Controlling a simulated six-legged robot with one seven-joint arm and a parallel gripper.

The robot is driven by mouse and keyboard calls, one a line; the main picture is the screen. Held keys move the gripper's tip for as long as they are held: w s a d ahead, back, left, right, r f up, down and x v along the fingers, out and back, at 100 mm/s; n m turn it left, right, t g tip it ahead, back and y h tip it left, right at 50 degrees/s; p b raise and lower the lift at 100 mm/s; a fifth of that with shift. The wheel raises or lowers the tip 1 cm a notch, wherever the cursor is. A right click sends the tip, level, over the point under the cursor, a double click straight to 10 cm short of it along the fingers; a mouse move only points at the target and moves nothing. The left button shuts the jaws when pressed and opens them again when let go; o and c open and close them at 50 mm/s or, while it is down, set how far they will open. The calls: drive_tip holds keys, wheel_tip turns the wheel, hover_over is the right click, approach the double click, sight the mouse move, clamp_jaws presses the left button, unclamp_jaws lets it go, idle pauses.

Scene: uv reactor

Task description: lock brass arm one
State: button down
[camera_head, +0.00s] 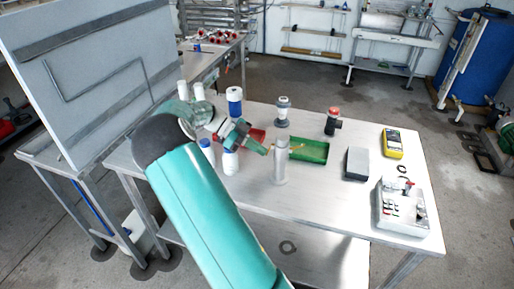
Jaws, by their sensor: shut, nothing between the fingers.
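A silvery upright cylinder (280,164) stands on the white table near its middle. A thin brass-coloured piece (297,147) shows at its upper right side; it is small, and I cannot tell whether it is locked. My teal arm reaches in from the bottom and bends left of the cylinder. My gripper (266,151) is at the cylinder's upper left, close to its top. The fingers are small in this view and look shut and empty. I cannot tell whether they touch the cylinder or the brass piece.
A green tray (318,150) lies behind the cylinder. White bottles (230,162) stand to its left. A grey block (357,163), a yellow meter (392,143) and a switch box (403,212) are on the right. The table's front middle is clear.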

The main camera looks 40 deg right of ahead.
drive_tip(key=shift+s+d+r, duration=0.1)
drive_tip(key=shift+s+d, duration=0.2)
drive_tip(key=shift+s, duration=0.3)
drive_tip(key=v, duration=1.3)
drive_tip(key=shift+w+a+r, duration=0.2)
drive_tip(key=shift+w, duration=0.1)
drive_tip(key=shift+r, duration=0.1)
